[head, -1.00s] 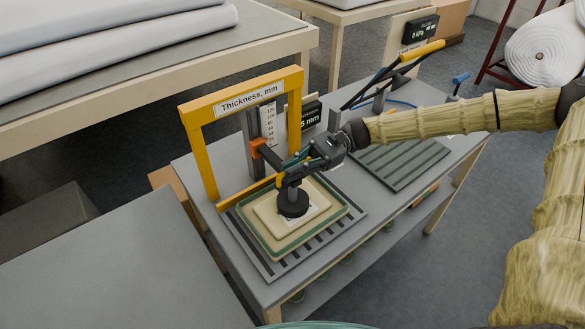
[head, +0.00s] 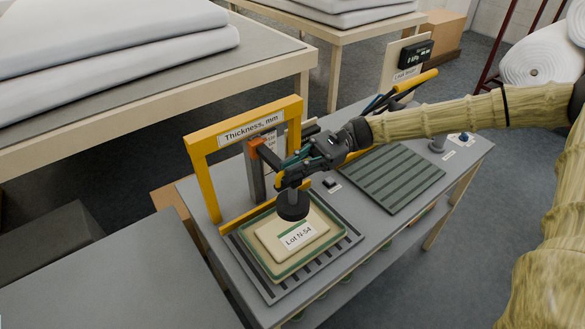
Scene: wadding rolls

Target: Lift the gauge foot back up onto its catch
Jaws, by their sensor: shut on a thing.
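The gauge foot (head: 292,207) is a black round disc on a short grey stem. It hangs above the cream pad (head: 268,236), apart from it, inside the yellow frame (head: 205,180) marked "Thickness, mm". My gripper (head: 288,182) is shut on the gauge foot at the top of its stem; the fingers hide part of the grip. An orange piece (head: 263,150) sits on the grey upright post (head: 256,178) behind the gripper. I cannot make out the catch itself. The scale is partly hidden by my gripper.
The pad, labelled "Lot N-54", lies in a green-rimmed tray (head: 270,279) on a slatted plate. A green ribbed plate (head: 395,180) lies to the right, with a yellow-handled lever (head: 415,82) behind it.

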